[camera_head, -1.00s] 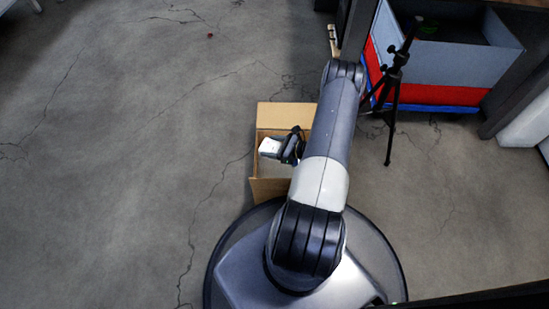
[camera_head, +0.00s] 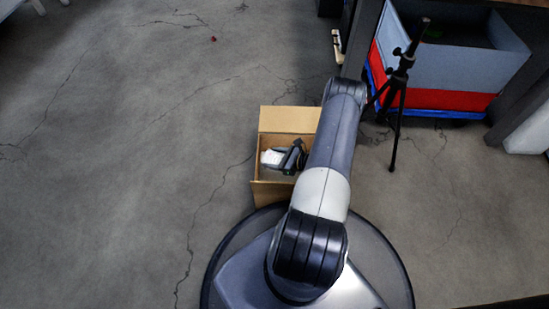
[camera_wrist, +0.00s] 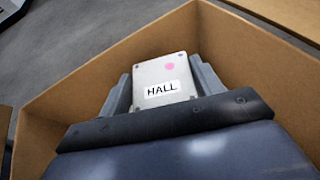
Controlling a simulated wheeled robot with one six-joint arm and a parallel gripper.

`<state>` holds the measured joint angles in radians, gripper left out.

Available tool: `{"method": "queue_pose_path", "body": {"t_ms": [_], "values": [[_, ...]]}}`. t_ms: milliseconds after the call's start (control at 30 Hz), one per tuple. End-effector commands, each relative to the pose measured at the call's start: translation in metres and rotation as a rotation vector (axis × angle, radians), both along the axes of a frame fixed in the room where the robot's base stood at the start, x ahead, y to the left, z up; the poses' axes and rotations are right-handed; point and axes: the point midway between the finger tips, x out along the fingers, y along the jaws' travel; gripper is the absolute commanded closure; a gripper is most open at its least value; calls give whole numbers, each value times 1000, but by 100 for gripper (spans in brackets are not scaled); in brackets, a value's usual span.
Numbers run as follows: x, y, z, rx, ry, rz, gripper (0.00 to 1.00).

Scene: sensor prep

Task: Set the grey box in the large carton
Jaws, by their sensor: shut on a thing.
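The grey box (camera_wrist: 163,75) is a pale box with a white label reading HALL and a pink dot. My gripper (camera_wrist: 164,84) is shut on it, one finger on each side. The large carton (camera_head: 287,119) is open and stands on the floor in front of my base. In the head view, the grey box (camera_head: 271,157) and my gripper (camera_head: 276,156) are within the carton's opening. In the wrist view, the carton's walls (camera_wrist: 120,55) rise around them. Whether the box touches the carton's bottom is hidden. My arm covers the carton's right side.
A black tripod (camera_head: 399,90) stands right of the carton. Behind it is a large grey bin (camera_head: 450,65) with a red and blue lower part. A tiny red item (camera_head: 213,39) lies far off.

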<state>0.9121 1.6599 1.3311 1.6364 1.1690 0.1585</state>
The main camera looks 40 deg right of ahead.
Motion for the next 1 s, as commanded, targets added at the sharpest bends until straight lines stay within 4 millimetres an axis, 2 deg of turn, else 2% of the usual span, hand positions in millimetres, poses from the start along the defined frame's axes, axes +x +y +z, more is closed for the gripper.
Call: {"method": "queue_pose_path", "body": {"t_ms": [200,233,467,767,1000], "values": [[0,0,-3,1,-1,0,63],[0,0,-3,0,0,0,36],[0,0,-3,0,0,0,17],[0,0,-1,0,0,0,16],[-3,-3,16,0,0,-3,16]]}}
